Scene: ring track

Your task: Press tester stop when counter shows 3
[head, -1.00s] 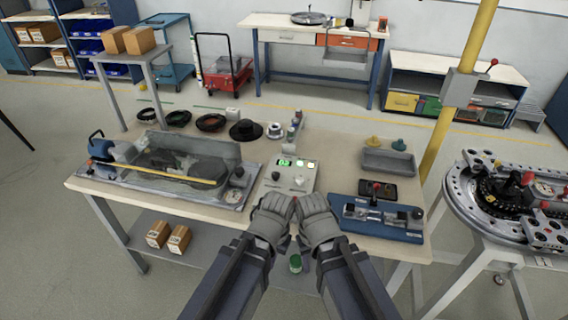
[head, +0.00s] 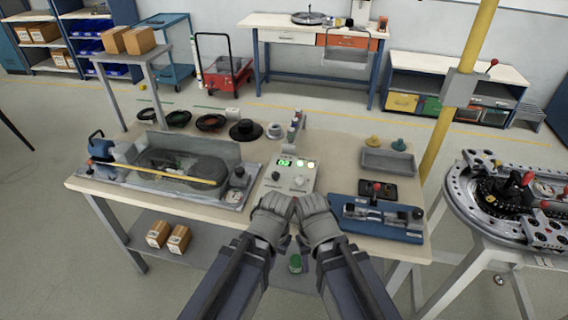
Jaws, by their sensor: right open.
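The tester's control box (head: 291,177) is a pale panel near the middle of the bench. Its small green counter display (head: 284,162) is lit; the last digit looks like a 2, but is too small to read surely. Round lights (head: 305,164) glow beside it, with dark and pale knobs below. The test rig (head: 140,178), a grey tray with a yellow rod, stands to the left. My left gripper (head: 273,210) and my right gripper (head: 314,207) are close together just in front of the box. The right is open and empty; the left's jaws are unclear. They hide the box's front edge.
A blue fixture (head: 375,220) stands right of the box. A yellow post (head: 455,105) rises at the right. The round track (head: 462,200) is far right.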

